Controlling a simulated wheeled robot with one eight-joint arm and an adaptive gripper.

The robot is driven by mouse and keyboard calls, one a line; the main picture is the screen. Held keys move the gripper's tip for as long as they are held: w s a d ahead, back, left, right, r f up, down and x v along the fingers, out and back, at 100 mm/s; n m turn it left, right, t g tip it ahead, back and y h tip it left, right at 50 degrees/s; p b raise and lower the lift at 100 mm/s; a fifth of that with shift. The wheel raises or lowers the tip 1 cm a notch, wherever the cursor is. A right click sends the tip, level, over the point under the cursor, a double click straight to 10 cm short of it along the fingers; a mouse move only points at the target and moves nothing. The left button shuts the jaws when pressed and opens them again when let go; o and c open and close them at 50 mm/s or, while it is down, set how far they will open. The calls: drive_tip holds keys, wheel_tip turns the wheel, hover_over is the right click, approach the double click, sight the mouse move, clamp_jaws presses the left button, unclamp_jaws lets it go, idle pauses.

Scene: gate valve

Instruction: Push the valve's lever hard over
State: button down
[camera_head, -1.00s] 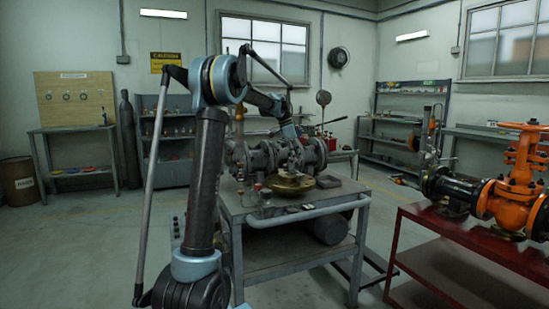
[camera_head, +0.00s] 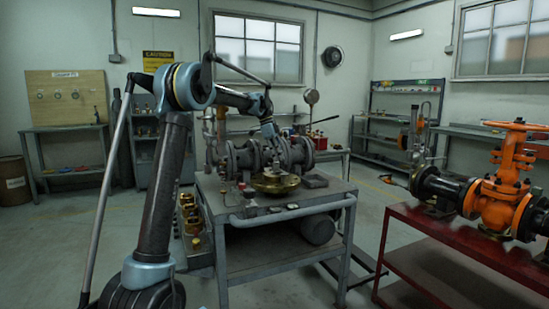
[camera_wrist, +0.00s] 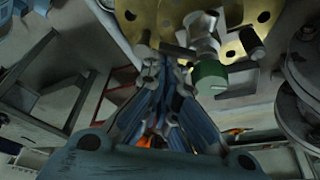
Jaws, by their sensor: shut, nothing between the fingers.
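A grey flanged valve assembly (camera_head: 238,160) lies on the metal cart (camera_head: 290,210), with a round brass flange (camera_head: 275,184) in front of it. My gripper (camera_head: 274,158) is beside the assembly, low above the brass flange; its tips are too small to make out there. In the wrist view my gripper (camera_wrist: 166,75) shows its fingers together and empty, just below the brass flange (camera_wrist: 150,22). A grey stem with a green end (camera_wrist: 210,77) is close to the right of the fingers. Which part is the valve's lever, and any contact with it, I cannot tell.
An orange valve (camera_head: 498,195) stands on a red bench (camera_head: 430,240) at the right. Brass fittings (camera_head: 190,220) sit at the cart's left side. A large grey flange (camera_wrist: 305,80) is close on the wrist view's right.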

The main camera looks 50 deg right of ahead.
drive_tip(key=shift+w, duration=0.15)
idle(0.4)
drive_tip(key=shift+w+d, duration=0.25)
drive_tip(key=shift+w, duration=0.3)
